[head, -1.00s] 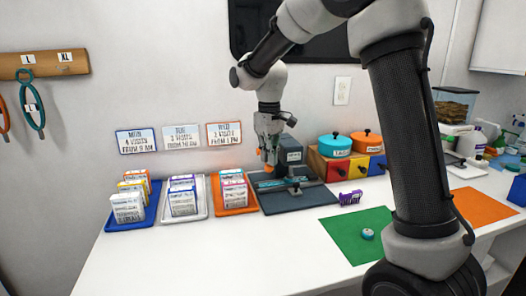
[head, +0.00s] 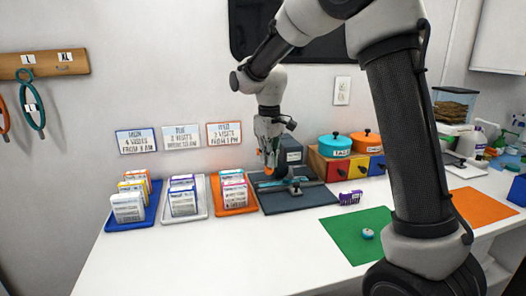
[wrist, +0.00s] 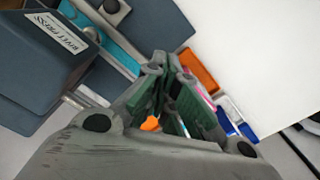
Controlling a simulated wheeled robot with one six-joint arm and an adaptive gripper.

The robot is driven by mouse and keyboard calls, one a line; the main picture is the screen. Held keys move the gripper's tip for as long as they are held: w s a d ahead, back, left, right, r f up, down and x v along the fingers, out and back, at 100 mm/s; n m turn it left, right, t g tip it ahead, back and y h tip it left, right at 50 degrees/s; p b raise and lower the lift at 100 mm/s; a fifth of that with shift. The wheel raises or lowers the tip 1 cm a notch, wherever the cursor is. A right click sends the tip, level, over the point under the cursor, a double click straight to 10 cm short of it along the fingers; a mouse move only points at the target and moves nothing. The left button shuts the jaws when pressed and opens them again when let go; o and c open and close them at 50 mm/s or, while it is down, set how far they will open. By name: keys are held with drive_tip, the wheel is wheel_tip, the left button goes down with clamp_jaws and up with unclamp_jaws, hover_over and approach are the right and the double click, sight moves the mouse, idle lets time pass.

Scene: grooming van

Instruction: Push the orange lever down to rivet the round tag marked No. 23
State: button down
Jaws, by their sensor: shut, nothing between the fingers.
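The dark slate rivet press (head: 293,152) stands at the back of the counter; its label reads RIVET PRESS in the wrist view (wrist: 60,35). A teal strap (head: 270,184) lies across its base, also visible in the wrist view (wrist: 115,42). My gripper (head: 270,164) is shut and empty, pointing down over the press's left side. A small orange piece, apparently the lever's end (head: 270,172), shows at the fingertips; orange also shows between the finger links in the wrist view (wrist: 151,124). Contact cannot be told. The tag marked No. 23 cannot be made out.
Blue (head: 151,214), white (head: 202,210) and orange (head: 250,206) card trays stand left of the press. Drawers with teal (head: 334,146) and orange pots stand right. A purple comb-like piece (head: 350,197) and green mat (head: 340,235) lie right. The front counter is clear.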

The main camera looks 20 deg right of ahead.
wheel_tip(320, 180, up, 13)
idle(0.9)
drive_tip(key=shift+f, duration=0.1)
drive_tip(key=s+d+f+m+t, duration=0.1)
drive_tip(key=s+d, duration=0.4)
drive_tip(key=s, duration=0.5)
drive_tip(key=s+d+f+m+t, duration=0.2)
drive_tip(key=s+d, duration=0.3)
drive_tip(key=s, duration=0.5)
drive_tip(key=s+d+f+m+t, duration=0.1)
drive_tip(key=s+d, duration=0.4)
drive_tip(key=s, duration=0.5)
drive_tip(key=shift+f+m, duration=0.5)
drive_tip(key=shift+m, duration=0.5)
